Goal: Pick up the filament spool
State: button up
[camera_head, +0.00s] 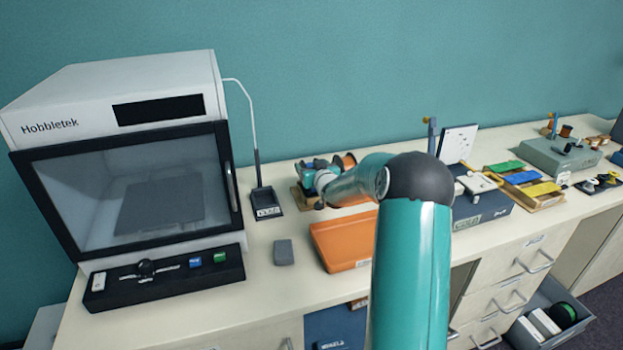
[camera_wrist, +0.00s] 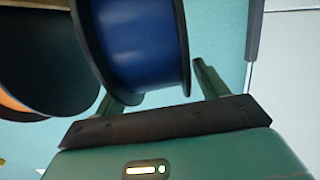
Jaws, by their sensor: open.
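A filament spool (camera_wrist: 145,45) with blue filament and black flanges fills the top middle of the wrist view. My gripper (camera_wrist: 155,88) is open, with one finger on each side of the spool's lower end. The spool hides part of the left finger, and I cannot tell whether either finger touches it. A second spool (camera_wrist: 60,60), with a black flange and an orange edge, is to the left. In the head view my arm reaches to the spools by the wall. It hides much of them, but an orange spool (camera_head: 346,160) shows.
A Hobbletek printer (camera_head: 130,150) stands at the left, with a black tool tray (camera_head: 165,281) in front. An orange case (camera_head: 343,240) and a grey block (camera_head: 284,252) lie on the counter (camera_head: 262,310). Boxes with coloured parts (camera_head: 520,182) are at the right.

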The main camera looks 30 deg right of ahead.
jog(key=shift+w+d, duration=0.1)
jog(key=shift+w, duration=0.25)
jog(key=c, duration=1.2)
jog(key=shift+c, duration=0.6)
jog(key=shift+r, duration=0.15)
